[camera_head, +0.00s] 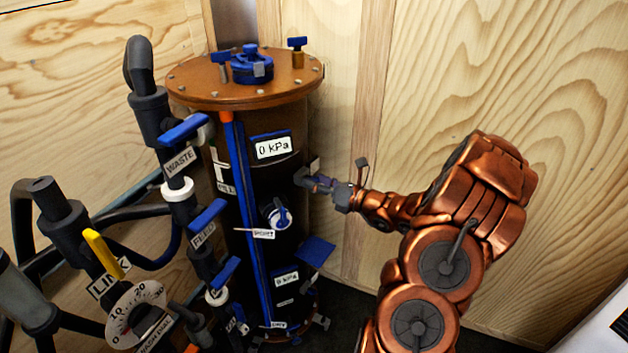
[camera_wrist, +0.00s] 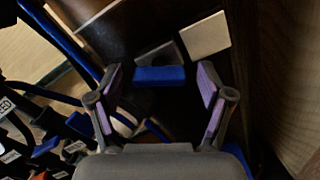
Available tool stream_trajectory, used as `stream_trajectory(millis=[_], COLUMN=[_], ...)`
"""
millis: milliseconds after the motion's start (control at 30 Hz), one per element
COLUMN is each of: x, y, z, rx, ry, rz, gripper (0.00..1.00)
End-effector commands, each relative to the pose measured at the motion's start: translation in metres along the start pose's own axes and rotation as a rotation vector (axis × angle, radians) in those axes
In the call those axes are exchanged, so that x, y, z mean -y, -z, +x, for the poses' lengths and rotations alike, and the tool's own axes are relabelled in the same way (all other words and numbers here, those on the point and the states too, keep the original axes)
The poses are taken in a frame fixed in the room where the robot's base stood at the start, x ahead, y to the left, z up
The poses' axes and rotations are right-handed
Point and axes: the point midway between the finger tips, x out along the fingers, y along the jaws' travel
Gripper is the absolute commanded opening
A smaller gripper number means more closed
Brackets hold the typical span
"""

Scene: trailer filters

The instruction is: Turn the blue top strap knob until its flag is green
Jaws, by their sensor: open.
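A blue block that looks like the top strap knob (camera_wrist: 160,76) shows in the wrist view, between my fingertips and apart from both pads. A grey bracket shows just behind it. A pale blank plate (camera_wrist: 205,35) sits beyond it to the upper right; I cannot tell whether this is its flag, and I see no green on it. My gripper (camera_head: 310,182) is open at the right side of the dark vessel (camera_head: 265,200), below the upper pressure label. It also shows in the wrist view (camera_wrist: 160,92). In the head view the knob is not clearly visible.
Blue-handled valves WASTE (camera_head: 184,129) and FEED (camera_head: 207,216) stand left of the vessel among black pipes. A blue plate (camera_head: 317,250) juts out below my gripper. A round gauge (camera_head: 136,313) is at lower left. A wooden wall (camera_head: 450,80) stands close behind.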

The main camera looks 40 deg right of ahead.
Motion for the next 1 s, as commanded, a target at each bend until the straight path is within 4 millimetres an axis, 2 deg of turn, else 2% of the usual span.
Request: stream_trajectory(millis=[400,1000], x=[-0.0004,-0.0003], y=[0.0002,0.0002], z=[0.0067,0.0064], rx=[0.000,0.000], ry=[0.000,0.000], rz=[0.000,0.000], gripper=[0.79,0.19])
